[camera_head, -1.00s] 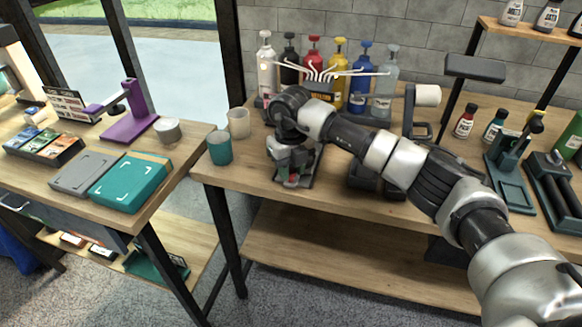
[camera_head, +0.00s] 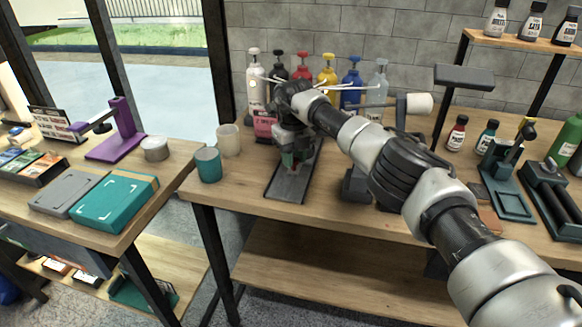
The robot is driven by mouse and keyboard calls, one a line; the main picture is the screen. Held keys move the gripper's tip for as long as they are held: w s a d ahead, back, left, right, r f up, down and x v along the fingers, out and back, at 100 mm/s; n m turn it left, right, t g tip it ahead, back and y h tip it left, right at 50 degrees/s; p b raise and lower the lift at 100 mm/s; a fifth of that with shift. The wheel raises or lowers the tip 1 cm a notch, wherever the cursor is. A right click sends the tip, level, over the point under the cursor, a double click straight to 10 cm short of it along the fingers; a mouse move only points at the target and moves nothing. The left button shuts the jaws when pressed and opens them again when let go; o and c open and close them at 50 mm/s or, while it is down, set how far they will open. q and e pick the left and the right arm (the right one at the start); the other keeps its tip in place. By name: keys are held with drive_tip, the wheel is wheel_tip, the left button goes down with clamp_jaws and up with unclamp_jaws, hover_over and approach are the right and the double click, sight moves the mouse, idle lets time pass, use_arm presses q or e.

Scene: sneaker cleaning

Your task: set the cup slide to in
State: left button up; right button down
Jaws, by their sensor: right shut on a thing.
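The cup slide's dark flat track (camera_head: 289,188) runs front to back on the middle table, under a dispenser with several pump bottles. Its front part is bare. My right gripper (camera_head: 290,160) points down over the back part of the track, under the dispenser's spouts. It is shut on a small part of the cup slide, mostly hidden by the fingers and wrist. The teal cup (camera_head: 208,165) and the beige cup (camera_head: 229,140) stand to the left of the track. My left gripper is out of view.
The pump bottles (camera_head: 328,78) stand behind my right wrist. A white roll on a stand (camera_head: 414,104) is to the right, near my forearm. Small bottles and dark green holders (camera_head: 508,185) stand farther right. The table's front edge by the track is clear.

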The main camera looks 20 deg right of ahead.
drive_tip(key=shift+w+d, duration=0.4)
drive_tip(key=shift+w, duration=0.3)
drive_tip(key=c, duration=0.8)
unclamp_jaws()
drive_tip(key=shift+c, duration=0.2)
drive_tip(key=shift+r, duration=0.1)
wheel_tip(320, 180, up, 11)
drive_tip(key=shift+f, duration=0.25)
drive_tip(key=shift+c, duration=0.3)
